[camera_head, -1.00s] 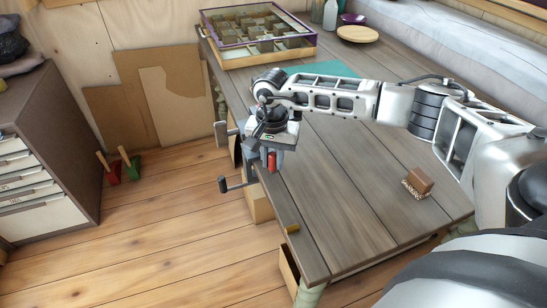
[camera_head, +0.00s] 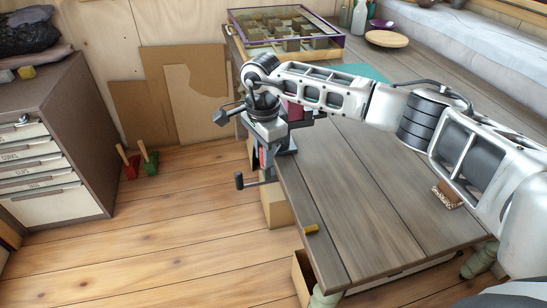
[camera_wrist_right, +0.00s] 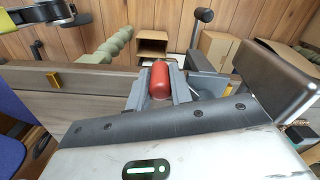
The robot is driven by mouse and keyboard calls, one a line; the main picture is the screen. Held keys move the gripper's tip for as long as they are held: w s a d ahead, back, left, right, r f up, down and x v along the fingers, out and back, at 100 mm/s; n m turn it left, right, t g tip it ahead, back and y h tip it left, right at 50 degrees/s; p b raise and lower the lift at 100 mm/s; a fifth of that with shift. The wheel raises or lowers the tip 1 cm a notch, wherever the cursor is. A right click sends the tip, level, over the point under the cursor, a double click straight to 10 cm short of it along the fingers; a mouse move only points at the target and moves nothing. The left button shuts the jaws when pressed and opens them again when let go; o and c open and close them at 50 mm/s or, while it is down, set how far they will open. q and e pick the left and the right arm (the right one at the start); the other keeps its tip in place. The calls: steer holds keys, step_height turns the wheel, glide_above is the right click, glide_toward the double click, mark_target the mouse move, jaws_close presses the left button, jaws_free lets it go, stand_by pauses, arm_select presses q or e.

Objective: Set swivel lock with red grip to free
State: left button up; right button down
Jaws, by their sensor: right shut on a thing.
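My right gripper (camera_head: 264,148) points down at the left edge of the workbench. It is shut on the red grip (camera_head: 262,158), which shows as a small red patch below the wrist in the head view. In the right wrist view the red grip (camera_wrist_right: 160,80) is a rounded red cylinder lying between grey metal sides, beyond the pale gripper body. The rest of the swivel lock is mostly hidden by the gripper, so its setting cannot be read. My left gripper is not in view.
A dark crank handle (camera_head: 240,180) sticks out left of the workbench (camera_head: 350,200). A brush (camera_head: 447,196) lies at right, and a glass-topped box (camera_head: 284,38) stands at the back.

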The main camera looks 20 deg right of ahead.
steer(key=shift+w+a+m, duration=0.3)
steer(key=shift+w+m, duration=0.05)
steer(key=shift+m, duration=0.05)
steer(key=shift+w+a+r, duration=0.1)
steer(key=shift+w, duration=0.05)
steer(key=shift+m, duration=0.3)
steer(key=c, duration=1.3)
jaws_free()
steer(key=shift+o, duration=0.2)
